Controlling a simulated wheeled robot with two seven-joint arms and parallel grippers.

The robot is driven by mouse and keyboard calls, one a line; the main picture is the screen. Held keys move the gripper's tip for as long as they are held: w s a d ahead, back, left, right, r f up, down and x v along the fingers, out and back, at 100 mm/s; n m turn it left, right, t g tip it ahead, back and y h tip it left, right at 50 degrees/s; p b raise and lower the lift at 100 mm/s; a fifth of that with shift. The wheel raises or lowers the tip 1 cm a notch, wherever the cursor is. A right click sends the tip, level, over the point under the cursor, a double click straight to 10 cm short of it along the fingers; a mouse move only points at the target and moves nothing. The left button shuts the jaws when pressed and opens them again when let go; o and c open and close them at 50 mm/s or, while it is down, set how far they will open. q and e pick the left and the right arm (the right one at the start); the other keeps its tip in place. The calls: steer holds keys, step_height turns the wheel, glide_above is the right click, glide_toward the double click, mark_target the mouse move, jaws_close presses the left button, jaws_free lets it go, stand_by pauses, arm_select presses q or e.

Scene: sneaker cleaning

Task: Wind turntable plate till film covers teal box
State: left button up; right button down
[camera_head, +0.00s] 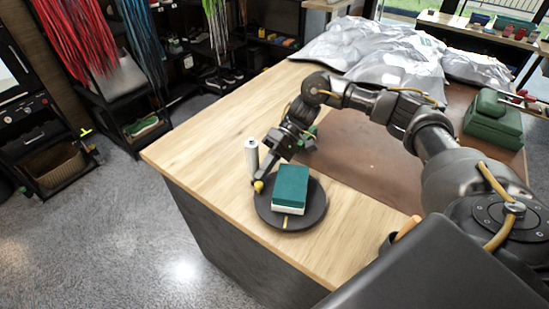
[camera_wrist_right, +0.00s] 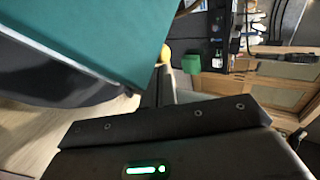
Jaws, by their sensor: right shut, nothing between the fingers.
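The teal box (camera_head: 291,186) sits on the round black turntable plate (camera_head: 312,215) near the table's front edge. Its top and upper sides look teal, with a pale band along the bottom. A yellow knob (camera_head: 259,187) stands at the plate's left rim. A pale upright cylinder (camera_head: 251,157) stands just behind it; I cannot tell whether film runs from it to the box. My right gripper (camera_head: 260,177) is shut and empty, pointing down beside the knob. In the right wrist view, the teal box (camera_wrist_right: 125,30) fills the upper left, and the yellow knob (camera_wrist_right: 165,54) shows beyond the finger. My left gripper is out of view.
Crumpled silvery sheeting (camera_head: 385,52) covers the table's back. A brown mat (camera_head: 362,160) lies right of the plate, and green boxes (camera_head: 492,125) stand at the right. The wooden table (camera_head: 205,145) is clear left of the cylinder.

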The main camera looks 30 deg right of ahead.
steer(key=shift+w+d, duration=0.1)
steer(key=shift+d, duration=0.1)
steer(key=b+v, duration=0.2)
steer(key=v, duration=0.8)
steer(key=shift+d+r, duration=0.1)
steer(key=shift+r, duration=0.05)
